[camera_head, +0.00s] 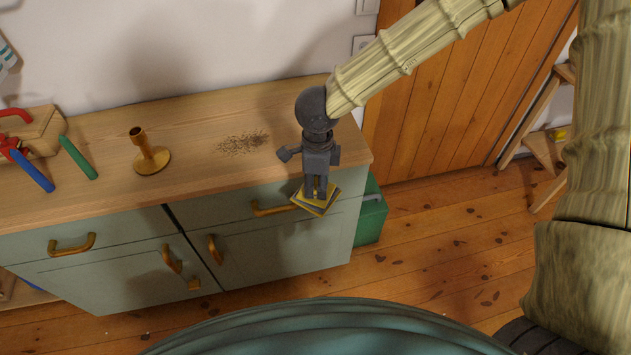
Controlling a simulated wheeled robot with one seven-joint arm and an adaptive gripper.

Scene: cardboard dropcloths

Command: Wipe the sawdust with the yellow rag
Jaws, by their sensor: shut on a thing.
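A patch of brown sawdust (242,144) lies scattered on the wooden top of the cabinet, left of my arm. The yellow rag (316,207) looks like a small folded square with a dark upper part. My gripper (316,194) is shut on the rag and points down. In the picture the rag overlaps the cabinet's front edge and drawer front, to the right of and below the sawdust. I cannot tell its exact height or how far it is from the cabinet. The fingers hide part of the rag.
A brass candlestick-like stand (151,155) is left of the sawdust on the worktop (198,178). Further left are a green-handled item (78,157), a blue-handled tool (33,171) and a wooden box (42,132). A green box (371,214) stands on the floor beside the cabinet (100,284).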

